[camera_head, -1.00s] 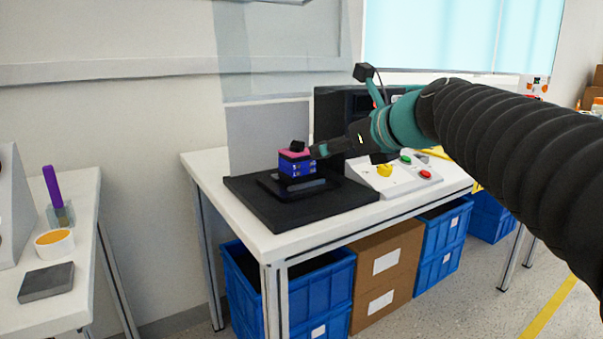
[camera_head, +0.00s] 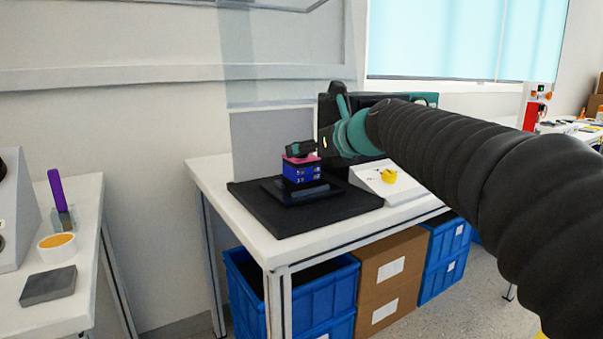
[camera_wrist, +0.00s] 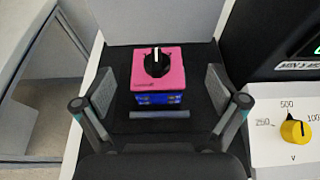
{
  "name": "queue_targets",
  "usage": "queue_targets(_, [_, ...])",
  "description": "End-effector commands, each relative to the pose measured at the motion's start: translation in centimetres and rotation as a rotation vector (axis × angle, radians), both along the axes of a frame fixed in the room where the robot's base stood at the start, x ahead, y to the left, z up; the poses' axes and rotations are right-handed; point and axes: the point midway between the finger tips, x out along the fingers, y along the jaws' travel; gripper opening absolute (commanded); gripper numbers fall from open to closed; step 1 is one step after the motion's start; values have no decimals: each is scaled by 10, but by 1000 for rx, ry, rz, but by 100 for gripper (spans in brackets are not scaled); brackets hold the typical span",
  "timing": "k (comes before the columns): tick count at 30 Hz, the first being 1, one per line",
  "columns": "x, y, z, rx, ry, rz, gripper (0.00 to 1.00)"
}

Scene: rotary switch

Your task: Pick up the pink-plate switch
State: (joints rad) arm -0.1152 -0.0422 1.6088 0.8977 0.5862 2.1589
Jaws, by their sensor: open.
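The pink-plate switch (camera_wrist: 174,81) shows in the wrist view as a pink square plate with a black knob on a blue body. In the head view the switch (camera_head: 302,172) stands upright on a black platform (camera_head: 262,217) on the white table. My gripper (camera_wrist: 163,92) is open, with one finger on each side of the switch and a visible gap to both. In the head view my gripper (camera_head: 302,149) is at the top of the switch and hides its knob. Whether the fingers are level with the plate cannot be told.
A white panel with a yellow knob (camera_wrist: 296,131) is close on the right. A dark box with a display (camera_wrist: 272,40) stands behind it. A grey upright panel (camera_head: 268,135) is behind the switch. Blue crates (camera_head: 288,292) and cardboard boxes (camera_head: 388,285) are under the table.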

Motion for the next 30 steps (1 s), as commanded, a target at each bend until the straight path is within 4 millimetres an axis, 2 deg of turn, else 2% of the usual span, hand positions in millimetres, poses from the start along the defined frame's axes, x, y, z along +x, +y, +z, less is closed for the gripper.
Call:
queue_targets(9, [30, 25, -16, -1, 3, 2, 96])
queue_targets(16, [31, 26, -16, -1, 1, 0, 96])
queue_targets(17, [31, 26, -16, -1, 1, 0, 91])
queue_targets(25, [31, 26, -16, -1, 2, 0, 23])
queue_targets(26, [31, 26, -16, -1, 2, 0, 23])
queue_targets(27, [31, 26, -15, -1, 1, 0, 16])
queue_targets(30, [31, 26, -15, -1, 1, 0, 16])
